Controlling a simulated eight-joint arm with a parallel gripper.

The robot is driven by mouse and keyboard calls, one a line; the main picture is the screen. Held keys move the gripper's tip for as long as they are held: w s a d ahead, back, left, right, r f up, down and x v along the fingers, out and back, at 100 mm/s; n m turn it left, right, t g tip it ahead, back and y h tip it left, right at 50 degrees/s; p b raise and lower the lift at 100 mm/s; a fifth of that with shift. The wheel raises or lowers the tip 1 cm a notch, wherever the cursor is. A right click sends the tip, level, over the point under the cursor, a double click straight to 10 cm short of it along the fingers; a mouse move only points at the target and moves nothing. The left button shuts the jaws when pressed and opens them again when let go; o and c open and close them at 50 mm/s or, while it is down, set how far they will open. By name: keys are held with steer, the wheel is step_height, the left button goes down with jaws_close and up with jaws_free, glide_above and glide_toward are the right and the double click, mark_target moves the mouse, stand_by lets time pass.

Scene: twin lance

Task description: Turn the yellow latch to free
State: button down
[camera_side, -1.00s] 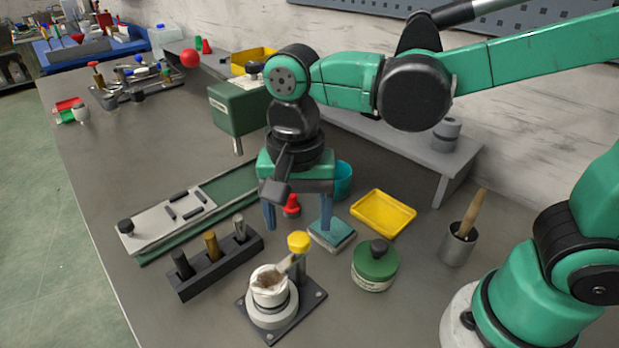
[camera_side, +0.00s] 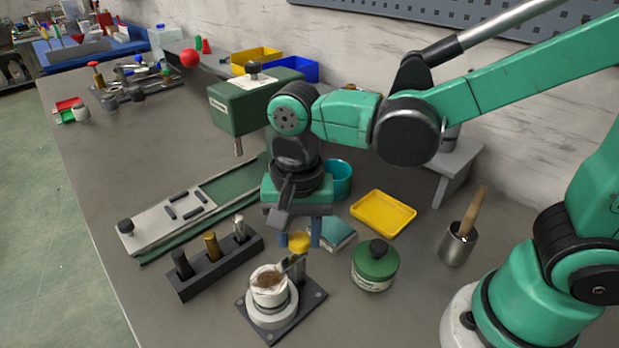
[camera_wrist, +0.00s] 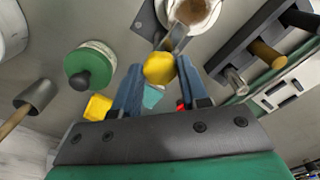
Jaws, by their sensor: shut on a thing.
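The yellow latch (camera_side: 299,243) is a round knob on a short post, with a grey arm reaching toward a white cup (camera_side: 268,295) with brown contents. In the wrist view the yellow latch (camera_wrist: 159,67) sits between the two blue fingers. My gripper (camera_side: 299,240) points down over the post and is shut on the knob, a finger on each side. My gripper also shows in the wrist view (camera_wrist: 160,76). The grey arm (camera_wrist: 178,38) lies against the cup's rim there. The post under the knob is partly hidden.
A dark base plate (camera_side: 308,304) carries the cup and post. A green-lidded jar (camera_side: 375,268) stands close on the right. A dark rack (camera_side: 215,268) with several pegs is on the left. A teal block (camera_side: 340,234) and yellow tray (camera_side: 383,211) lie behind.

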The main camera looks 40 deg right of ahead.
steer(key=shift+n, duration=0.3)
steer(key=n, duration=0.8)
steer(key=shift+n, duration=0.4)
steer(key=n, duration=0.4)
steer(key=shift+n, duration=2.2)
steer(key=shift+c, duration=2.3)
jaws_free()
